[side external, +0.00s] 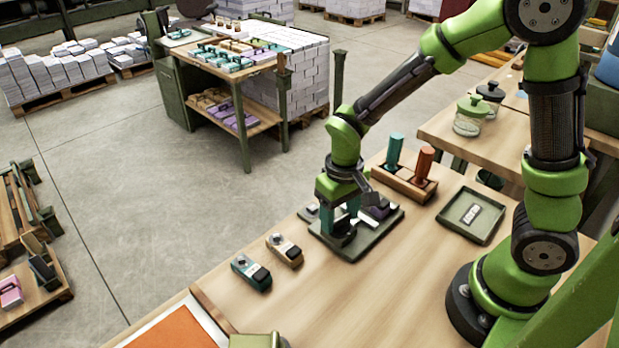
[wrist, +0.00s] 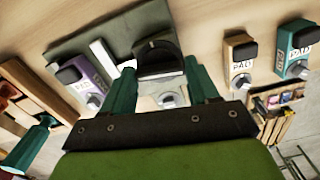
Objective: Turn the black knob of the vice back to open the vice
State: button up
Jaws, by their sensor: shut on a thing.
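The vice stands on a dark green base plate (side external: 371,246) on the wooden bench in the side view. Its black knob (wrist: 158,58) is in the middle of the wrist view, a round dark cap with a raised ridge. My gripper (wrist: 161,88) has its two teal fingers on either side of the knob and is shut on it. In the side view my gripper (side external: 341,217) points down over the plate and hides much of the vice. A purple pad block (wrist: 90,80) lies beside a white piece (wrist: 104,54) at the plate. The jaw gap cannot be made out.
A tan pad block (side external: 284,250) and a teal pad block (side external: 251,272) lie on the bench left of the plate. A wooden holder (side external: 404,186) with teal and orange handles stands behind it. A green tray (side external: 487,230) is at right.

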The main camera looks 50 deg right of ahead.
aim_at(338, 218)
jog(key=shift+n, duration=0.9)
jog(key=o, duration=1.1)
jog(key=shift+c, duration=0.2)
jog(key=shift+r, duration=0.1)
notch_tip(338, 218, up, 17)
jog(key=s+d+r+m+t+y, duration=0.2)
jog(key=s+d+m+t, duration=0.1)
jog(key=s+t, duration=0.4)
jog(key=shift+s+m, duration=0.4)
jog(key=shift+s, duration=0.35)
